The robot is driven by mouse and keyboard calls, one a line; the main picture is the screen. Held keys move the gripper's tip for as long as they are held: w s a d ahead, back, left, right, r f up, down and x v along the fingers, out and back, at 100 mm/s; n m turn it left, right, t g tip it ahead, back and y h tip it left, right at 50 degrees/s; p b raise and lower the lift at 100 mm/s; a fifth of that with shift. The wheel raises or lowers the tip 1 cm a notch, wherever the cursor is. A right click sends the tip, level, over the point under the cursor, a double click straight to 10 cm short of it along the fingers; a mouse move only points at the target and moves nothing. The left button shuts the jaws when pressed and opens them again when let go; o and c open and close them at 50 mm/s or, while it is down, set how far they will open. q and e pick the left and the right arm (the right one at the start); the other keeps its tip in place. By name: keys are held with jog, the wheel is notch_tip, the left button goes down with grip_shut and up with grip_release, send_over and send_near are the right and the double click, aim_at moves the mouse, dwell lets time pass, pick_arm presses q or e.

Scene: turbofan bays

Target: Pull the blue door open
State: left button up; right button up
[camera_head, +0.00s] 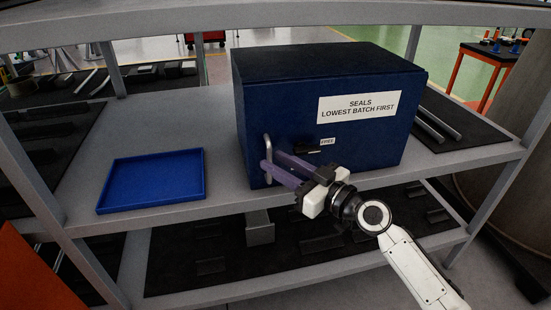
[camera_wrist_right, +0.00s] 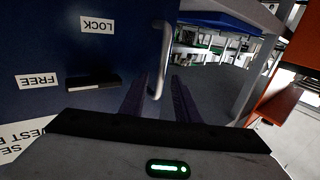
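The blue door (camera_head: 270,115) is the front of a dark blue box on a shelf; it looks shut. A grey bar handle (camera_head: 267,146) stands upright near its left edge. It also shows in the right wrist view (camera_wrist_right: 163,50). My right gripper (camera_head: 270,158) reaches in from the lower right with its purple fingers apart, one on each side of the handle's lower part. A gap shows around the bar in the wrist view (camera_wrist_right: 158,85). A black latch (camera_wrist_right: 92,82) on the door lies in line with the "FREE" label (camera_wrist_right: 37,80). My left gripper is out of view.
A "LOCK" label (camera_wrist_right: 98,24) shows on the door. An empty blue tray (camera_head: 153,180) lies on the shelf left of the box. Metal rods (camera_head: 436,123) lie on a dark mat at the right. Shelf posts (camera_head: 490,190) stand at both sides. Bare shelf lies between tray and box.

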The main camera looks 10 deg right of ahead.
jog(key=shift+w+a, duration=0.4)
jog(key=shift+w, duration=0.1)
grip_shut()
jog(key=shift+s+f, duration=0.1)
